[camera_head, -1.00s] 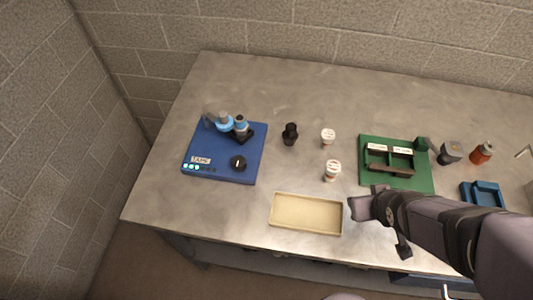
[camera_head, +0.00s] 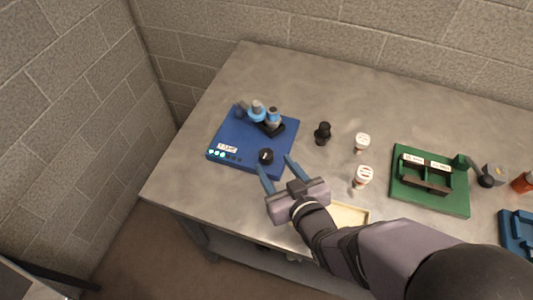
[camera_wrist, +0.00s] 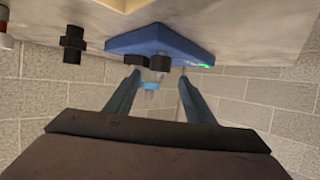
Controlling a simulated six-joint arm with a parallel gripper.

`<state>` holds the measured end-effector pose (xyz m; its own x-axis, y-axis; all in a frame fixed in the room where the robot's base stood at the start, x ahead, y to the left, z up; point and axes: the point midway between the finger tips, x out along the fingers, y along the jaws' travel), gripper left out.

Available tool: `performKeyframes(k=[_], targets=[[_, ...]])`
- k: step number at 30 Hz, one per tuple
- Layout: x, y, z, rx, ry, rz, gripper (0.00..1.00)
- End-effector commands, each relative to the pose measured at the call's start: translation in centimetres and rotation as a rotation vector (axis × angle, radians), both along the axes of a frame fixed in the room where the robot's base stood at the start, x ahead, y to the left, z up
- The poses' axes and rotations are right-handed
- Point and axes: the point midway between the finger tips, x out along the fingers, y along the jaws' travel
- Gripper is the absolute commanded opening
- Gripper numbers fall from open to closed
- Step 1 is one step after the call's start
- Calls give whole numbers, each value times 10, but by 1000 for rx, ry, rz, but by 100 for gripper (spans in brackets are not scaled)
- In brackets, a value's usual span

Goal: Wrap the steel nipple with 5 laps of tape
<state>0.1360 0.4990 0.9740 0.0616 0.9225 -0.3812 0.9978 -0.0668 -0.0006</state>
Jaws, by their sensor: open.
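The blue wrapping station (camera_head: 233,135) lies on the table's left side. Blue and grey cylindrical parts (camera_head: 258,110) stand at its back on a black block; I cannot tell which of them is the steel nipple or the tape. A black knob (camera_head: 265,157) stands near the front right of the station. My gripper (camera_head: 275,163) is open and empty, with its fingertips close to the knob. In the wrist view, which is upside down, my open gripper (camera_wrist: 158,78) points toward the station, with the knob (camera_wrist: 160,63) between and beyond the fingertips.
A black fitting (camera_head: 323,133) and two white-topped pieces (camera_head: 362,142) stand right of the station. A cream tray (camera_head: 350,215) is partly hidden by my arm. A green board (camera_head: 430,180) with a dark holder lies to the right. The table behind is clear.

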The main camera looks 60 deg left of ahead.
Motion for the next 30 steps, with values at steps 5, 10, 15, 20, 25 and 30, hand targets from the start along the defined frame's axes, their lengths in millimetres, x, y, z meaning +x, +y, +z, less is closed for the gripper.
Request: performKeyframes(k=[5, 10, 15, 20, 25, 30], targets=[[1, 8, -3, -2, 0, 0, 49], [2, 23, -9, -3, 0, 0, 49], [3, 41, -16, -2, -1, 0, 49], [4, 56, -22, -2, -1, 0, 49], [5, 64, -26, -2, 0, -1, 49], [5, 67, -28, -2, 0, -1, 49]])
